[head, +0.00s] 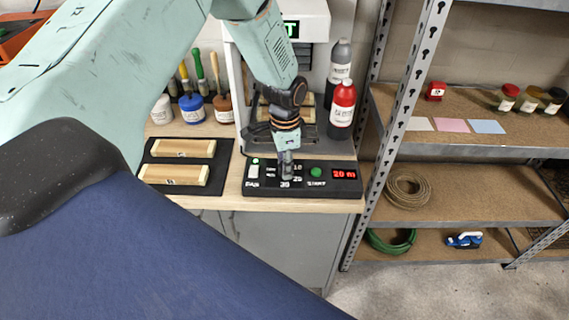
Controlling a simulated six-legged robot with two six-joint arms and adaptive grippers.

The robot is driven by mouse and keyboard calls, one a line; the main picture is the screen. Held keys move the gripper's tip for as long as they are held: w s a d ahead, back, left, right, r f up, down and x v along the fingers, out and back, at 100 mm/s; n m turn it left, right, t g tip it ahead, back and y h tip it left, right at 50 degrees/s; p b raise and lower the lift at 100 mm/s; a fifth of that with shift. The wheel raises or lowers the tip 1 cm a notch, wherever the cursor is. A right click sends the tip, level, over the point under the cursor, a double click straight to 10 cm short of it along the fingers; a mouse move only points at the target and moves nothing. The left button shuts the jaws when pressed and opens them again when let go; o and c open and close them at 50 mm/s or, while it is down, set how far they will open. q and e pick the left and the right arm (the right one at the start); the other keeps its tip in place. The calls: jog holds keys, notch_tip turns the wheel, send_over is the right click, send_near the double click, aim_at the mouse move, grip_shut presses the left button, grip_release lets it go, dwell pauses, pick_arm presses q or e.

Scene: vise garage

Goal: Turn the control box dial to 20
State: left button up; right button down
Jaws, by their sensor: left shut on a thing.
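The control box (263,187) is a black panel at the front edge of the wooden workbench, near the middle of the head view. It has a white switch with a green light at its left, a green start button (316,172) and a red display (344,174) that reads "20 m". Printed numbers surround the dial, which my left gripper mostly hides. My left gripper (287,172) points down over the dial and is shut on it. The dial's exact pointing direction is hidden. My right gripper is not in view.
A machine with a green screen (291,29) stands behind the box. A red bottle (342,108) and a grey bottle (339,68) stand behind its right side. Wooden blocks (184,148) lie on a black mat to the left. A metal shelf post (399,125) rises close on the right.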

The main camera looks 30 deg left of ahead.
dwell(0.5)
pick_arm(q)
jog(key=o, duration=1.2)
jog(key=shift+w+d, duration=0.1)
jog(key=shift+c, duration=0.2)
jog(key=shift+r, duration=0.1)
notch_tip(320, 180, up, 12)
